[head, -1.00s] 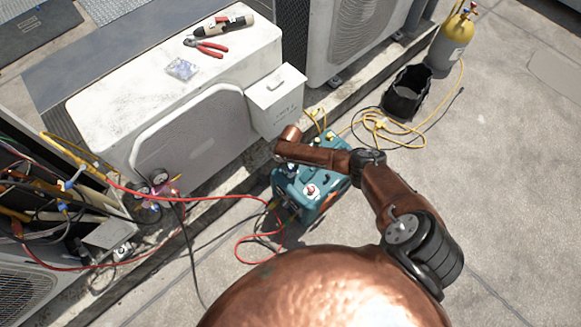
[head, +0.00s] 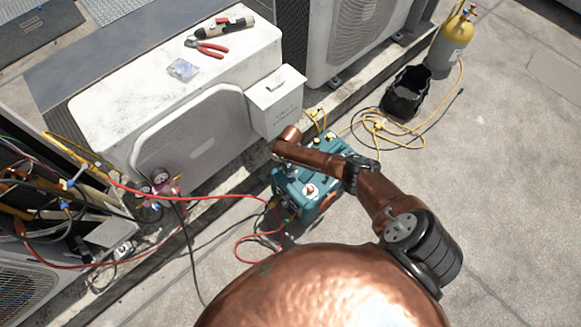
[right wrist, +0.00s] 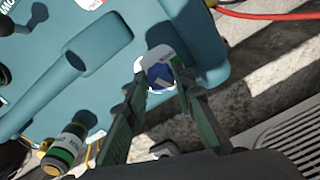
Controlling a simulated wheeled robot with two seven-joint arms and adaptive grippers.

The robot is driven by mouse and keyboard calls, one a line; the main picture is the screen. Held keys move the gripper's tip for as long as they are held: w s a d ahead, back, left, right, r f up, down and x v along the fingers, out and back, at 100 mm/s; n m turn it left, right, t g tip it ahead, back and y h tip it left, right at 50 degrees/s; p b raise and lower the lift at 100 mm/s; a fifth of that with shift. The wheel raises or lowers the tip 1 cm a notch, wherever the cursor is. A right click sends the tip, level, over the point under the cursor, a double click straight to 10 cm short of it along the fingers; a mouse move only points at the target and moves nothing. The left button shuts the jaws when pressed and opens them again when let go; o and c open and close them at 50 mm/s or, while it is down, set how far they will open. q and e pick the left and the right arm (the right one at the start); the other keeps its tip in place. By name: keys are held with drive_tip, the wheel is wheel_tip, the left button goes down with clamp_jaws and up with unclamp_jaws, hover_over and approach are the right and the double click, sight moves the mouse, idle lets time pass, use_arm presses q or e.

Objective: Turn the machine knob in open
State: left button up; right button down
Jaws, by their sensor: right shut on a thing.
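The teal machine (head: 325,197) stands on the ground beside the white condenser, under my right arm. In the right wrist view the machine (right wrist: 185,25) fills much of the upper picture. A blue knob (right wrist: 160,76) with a white marking sits on a pale plate near the machine's edge. My right gripper (right wrist: 157,82) has its two dark green fingers on either side of the knob, shut on it. In the head view the forearm hides this gripper and the knob. My left gripper is in neither view.
A red hose (head: 240,196) runs from the gauges (head: 152,182) to the machine. A yellow hose (head: 375,126) lies behind it, near a black bucket (head: 408,92) and a yellow-topped cylinder (head: 452,42). A white box (head: 275,103) on the condenser stands close to my forearm. Pavement at right is clear.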

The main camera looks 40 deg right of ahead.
drive_tip(key=shift+s+f+n, duration=0.1)
drive_tip(key=shift+n, duration=0.8)
drive_tip(key=n, duration=0.2)
drive_tip(key=shift+n, duration=0.4)
drive_tip(key=n, duration=0.5)
drive_tip(key=shift+n, duration=0.8)
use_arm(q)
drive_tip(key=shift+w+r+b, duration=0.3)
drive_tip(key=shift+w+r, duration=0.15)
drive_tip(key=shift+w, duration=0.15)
use_arm(e)
drive_tip(key=shift+n, duration=0.5)
drive_tip(key=c, duration=1.6)
unclamp_jaws()
